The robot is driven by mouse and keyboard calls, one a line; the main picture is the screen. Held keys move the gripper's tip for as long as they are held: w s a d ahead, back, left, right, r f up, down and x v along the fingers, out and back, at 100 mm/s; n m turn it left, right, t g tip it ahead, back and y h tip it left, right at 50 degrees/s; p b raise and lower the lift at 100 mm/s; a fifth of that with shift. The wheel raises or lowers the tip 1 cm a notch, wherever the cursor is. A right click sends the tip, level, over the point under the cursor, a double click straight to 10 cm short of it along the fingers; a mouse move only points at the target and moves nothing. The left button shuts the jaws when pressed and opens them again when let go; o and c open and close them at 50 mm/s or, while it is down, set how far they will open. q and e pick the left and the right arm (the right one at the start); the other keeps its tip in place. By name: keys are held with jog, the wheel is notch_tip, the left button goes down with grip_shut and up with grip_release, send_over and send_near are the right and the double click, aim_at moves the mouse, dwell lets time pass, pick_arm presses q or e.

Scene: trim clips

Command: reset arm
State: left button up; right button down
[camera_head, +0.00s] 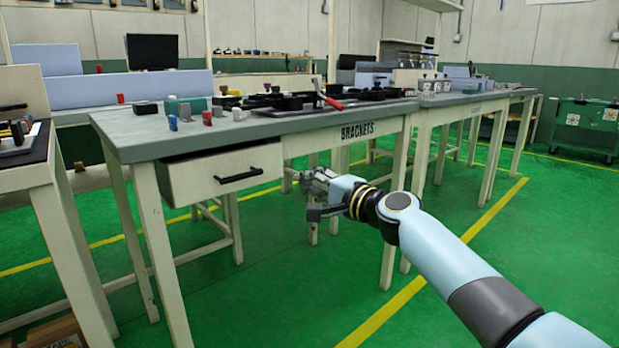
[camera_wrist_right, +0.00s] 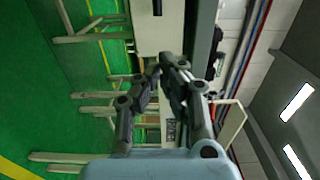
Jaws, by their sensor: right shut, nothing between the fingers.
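My right arm comes in from the lower right in the head view. Its gripper (camera_head: 303,180) is in front of the workbench marked BRACKETS (camera_head: 440,117), below the tabletop and to the right of the drawer. The right wrist view shows the same gripper (camera_wrist_right: 160,68) with its fingers together and nothing held between them. The drawer (camera_head: 215,175) has a dark handle (camera_head: 238,175) and its front stands out a little from the bench. My left gripper does not show in either view.
The benchtop (camera_head: 165,140) carries small blocks, dark trays and a red-handled tool (camera_head: 328,97). Another bench (camera_head: 55,185) stands at the left edge. A green cart (camera_head: 585,128) is at the far right. Green floor (camera_head: 510,225) is clear right of the bench.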

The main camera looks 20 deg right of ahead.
jog(key=s+d+f+n+g+h+p, duration=0.1)
jog(key=s+f+g+h+p, duration=0.3)
jog(key=s+f, duration=1.2)
jog(key=s+d+f+n+g+p, duration=0.25)
jog(key=s+f+g, duration=0.25)
jog(key=s+f, duration=1.05)
jog(key=s+d+f+n+g+h+p, duration=0.1)
jog(key=s+f+n+g, duration=0.1)
jog(key=s, duration=1)
jog(key=s+d+f+n+g+h+p, duration=0.1)
jog(key=s+f+n+g, duration=0.2)
jog(key=s, duration=0.9)
jog(key=s+d+f+n+g+h+p, duration=0.1)
jog(key=s+f+n, duration=0.4)
jog(key=s, duration=0.8)
notch_tip(320, 180, down, 4)
jog(key=shift+d+r+n+g, duration=0.1)
jog(key=shift+d+n+g, duration=0.2)
jog(key=shift+g, duration=0.6)
jog(key=shift+a, duration=0.1)
